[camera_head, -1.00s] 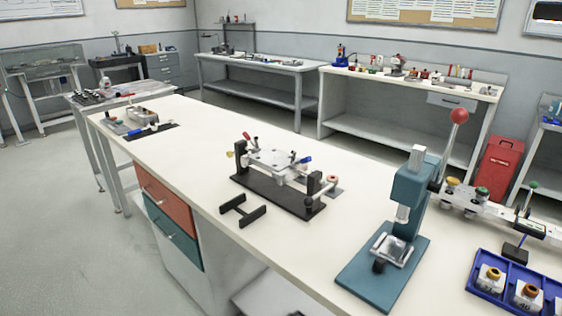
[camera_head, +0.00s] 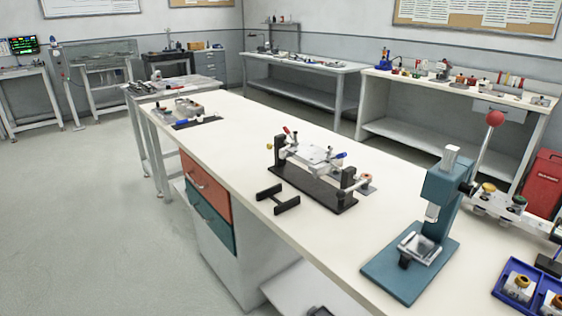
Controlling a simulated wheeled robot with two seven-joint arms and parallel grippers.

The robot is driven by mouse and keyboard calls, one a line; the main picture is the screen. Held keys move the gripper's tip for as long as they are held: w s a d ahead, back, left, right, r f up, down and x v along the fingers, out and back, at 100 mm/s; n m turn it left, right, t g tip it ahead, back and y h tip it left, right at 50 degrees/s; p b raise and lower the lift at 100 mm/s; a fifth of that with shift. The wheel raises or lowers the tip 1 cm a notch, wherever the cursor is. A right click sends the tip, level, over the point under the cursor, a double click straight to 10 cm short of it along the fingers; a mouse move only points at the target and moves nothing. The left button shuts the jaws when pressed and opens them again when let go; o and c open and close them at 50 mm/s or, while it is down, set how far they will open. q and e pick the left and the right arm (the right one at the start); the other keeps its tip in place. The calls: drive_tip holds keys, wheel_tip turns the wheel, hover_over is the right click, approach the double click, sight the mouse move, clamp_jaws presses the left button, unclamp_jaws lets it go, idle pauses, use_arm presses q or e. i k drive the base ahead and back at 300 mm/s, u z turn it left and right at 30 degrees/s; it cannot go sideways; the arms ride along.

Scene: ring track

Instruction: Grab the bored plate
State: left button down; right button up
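A metal plate with bores (camera_head: 315,158) appears to sit in a black-based fixture (camera_head: 318,188) on the white workbench. Small handles in red and blue and knobs surround it, and its holes are too small to make out. A second light metal piece (camera_head: 186,108) lies on a dark mat at the far left end of the bench; I cannot tell whether it is also a plate. Neither of my grippers shows in the view.
A teal press (camera_head: 441,200) with a red-balled lever stands right of the fixture. A blue tray (camera_head: 510,290) is at the right edge. Open floor (camera_head: 80,220) lies left of the bench (camera_head: 250,125).

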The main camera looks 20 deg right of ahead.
sight(307, 153)
drive_tip(key=u, duration=2.65)
drive_tip(key=i, duration=0.15)
drive_tip(key=z, duration=1.75)
drive_tip(key=i, duration=1.75)
drive_tip(key=z, duration=1.65)
drive_tip(key=i, duration=0.75)
drive_tip(key=z, duration=0.65)
